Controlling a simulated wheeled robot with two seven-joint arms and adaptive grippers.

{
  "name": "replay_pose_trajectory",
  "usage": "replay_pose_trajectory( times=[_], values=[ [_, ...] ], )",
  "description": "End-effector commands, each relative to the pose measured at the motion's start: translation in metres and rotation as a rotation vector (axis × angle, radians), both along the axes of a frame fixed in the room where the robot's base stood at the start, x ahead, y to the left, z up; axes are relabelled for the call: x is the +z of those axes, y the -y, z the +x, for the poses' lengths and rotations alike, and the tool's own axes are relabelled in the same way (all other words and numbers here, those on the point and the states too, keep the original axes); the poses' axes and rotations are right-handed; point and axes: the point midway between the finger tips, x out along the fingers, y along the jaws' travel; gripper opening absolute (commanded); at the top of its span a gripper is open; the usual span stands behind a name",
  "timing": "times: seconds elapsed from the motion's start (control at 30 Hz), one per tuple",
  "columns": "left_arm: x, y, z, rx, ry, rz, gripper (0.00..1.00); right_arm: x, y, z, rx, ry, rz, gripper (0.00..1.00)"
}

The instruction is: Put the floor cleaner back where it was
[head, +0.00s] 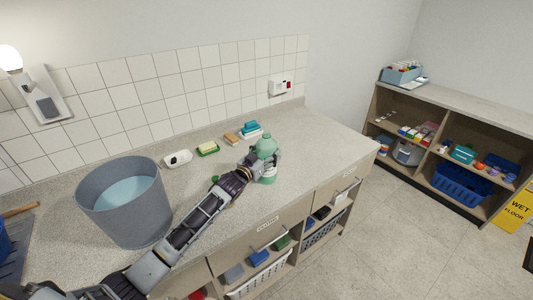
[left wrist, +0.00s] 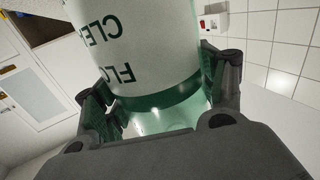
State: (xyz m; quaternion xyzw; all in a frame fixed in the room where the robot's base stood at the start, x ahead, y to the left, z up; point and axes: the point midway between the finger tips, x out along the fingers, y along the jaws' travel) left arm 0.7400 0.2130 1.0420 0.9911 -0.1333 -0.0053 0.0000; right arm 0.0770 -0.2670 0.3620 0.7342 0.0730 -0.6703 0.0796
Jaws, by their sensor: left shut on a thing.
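The floor cleaner (head: 265,146) is a pale green bottle at the end of my left arm, over the right part of the counter (head: 316,150). My left gripper (head: 266,163) is shut around the bottle. In the left wrist view the floor cleaner (left wrist: 140,45) sits between the two fingers of the left gripper (left wrist: 160,95). Its white label shows part of the words, upside down, above a green band. I cannot tell whether the bottle's base touches the counter. My right gripper is not in view.
A grey bucket (head: 123,203) with bluish liquid stands at left. A white soap bar (head: 178,158), a sponge (head: 208,149) and teal cloths (head: 250,129) lie near the tiled wall. Open shelves (head: 440,132) with bins and a yellow wet-floor sign (head: 516,208) stand at right.

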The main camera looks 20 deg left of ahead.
Motion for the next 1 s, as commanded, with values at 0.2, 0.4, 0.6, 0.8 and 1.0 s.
replay_pose_trajectory(
  times=[0.2, 0.4, 0.6, 0.8, 1.0],
  values=[
    [-0.0027, -0.0001, 0.0, 0.0, 0.0, 0.0, 0.72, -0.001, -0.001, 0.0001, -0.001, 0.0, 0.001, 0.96],
    [-0.0023, -0.0001, 0.0, 0.0, 0.0, 0.0, 0.92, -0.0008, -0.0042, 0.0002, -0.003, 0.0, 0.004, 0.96],
    [-0.0023, -0.0001, 0.0, 0.0, 0.0, 0.0, 0.92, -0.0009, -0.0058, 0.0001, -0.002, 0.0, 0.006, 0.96],
    [-0.0003, -0.0001, 0.0, 0.0, 0.0, 0.0, 0.92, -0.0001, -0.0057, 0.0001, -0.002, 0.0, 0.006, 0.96],
    [-0.0009, -0.002, -0.0061, 0.0, -0.001, 0.0, 0.92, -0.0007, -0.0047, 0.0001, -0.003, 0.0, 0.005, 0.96]
  ],
)
